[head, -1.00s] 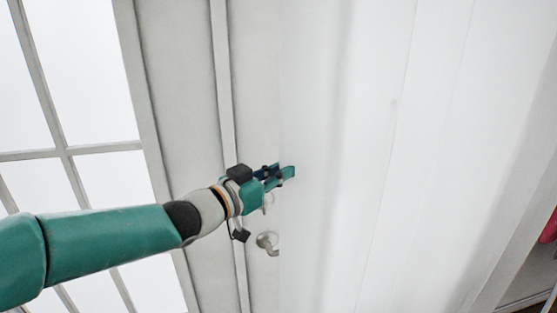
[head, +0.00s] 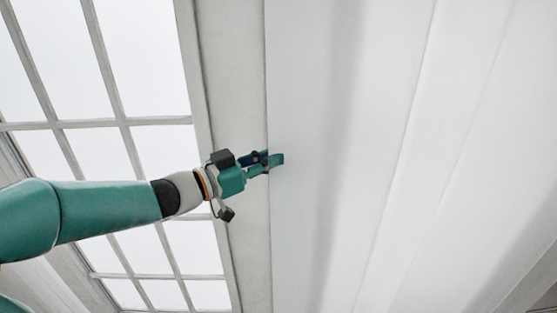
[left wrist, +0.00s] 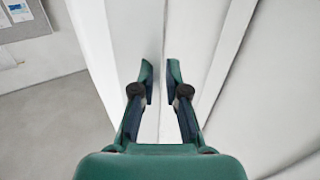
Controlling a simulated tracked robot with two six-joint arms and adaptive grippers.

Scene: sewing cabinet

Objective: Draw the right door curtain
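The white door curtain (head: 390,150) hangs in long soft folds over the middle and right of the head view. Its left edge runs at my left gripper (head: 275,160). My left gripper is shut on that edge, with its fingertips over the curtain's white cloth. In the left wrist view, the two fingers (left wrist: 160,75) stand close together with a narrow pale strip between them, and curtain folds (left wrist: 225,60) show to the right. The glazed door (head: 150,100) shows to the left of the curtain edge. My right gripper is out of view.
A pale door frame strip (head: 235,80) stands between the panes and the curtain. In the left wrist view, a grey floor (left wrist: 50,120) and a board with papers (left wrist: 25,20) lie at the left.

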